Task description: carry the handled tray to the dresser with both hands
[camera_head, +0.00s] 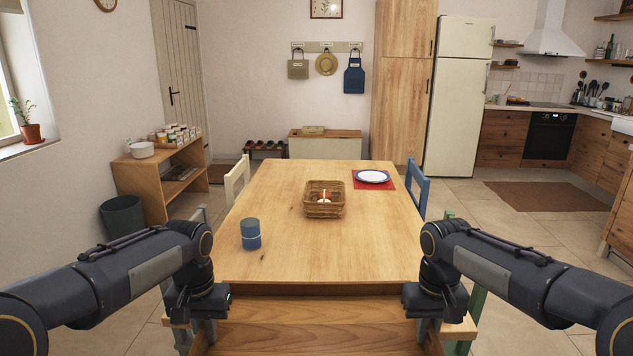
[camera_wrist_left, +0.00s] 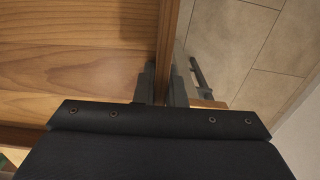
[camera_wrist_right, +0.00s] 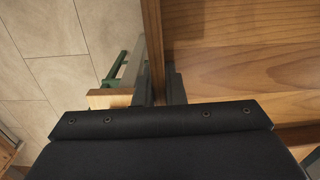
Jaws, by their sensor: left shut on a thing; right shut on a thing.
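The wooden tray (camera_head: 320,328) is in front of me at the bottom of the head view, at the table's near edge; its near part is cut off. The part of its floor that shows is bare. My left gripper (camera_head: 203,328) is shut on its left side wall, seen between the fingers in the left wrist view (camera_wrist_left: 168,45). My right gripper (camera_head: 428,328) is shut on its right side wall, also seen in the right wrist view (camera_wrist_right: 152,40). A low cream cabinet with a wooden top (camera_head: 325,147) stands at the back wall; I cannot tell if it is the dresser.
The dining table (camera_head: 290,258) fills the middle, with a wicker basket (camera_head: 324,208), a blue cup (camera_head: 250,236) and a plate (camera_head: 372,176) on it. Chairs flank it. A low shelf (camera_head: 150,190) and a bin (camera_head: 122,216) stand left. Open floor lies right.

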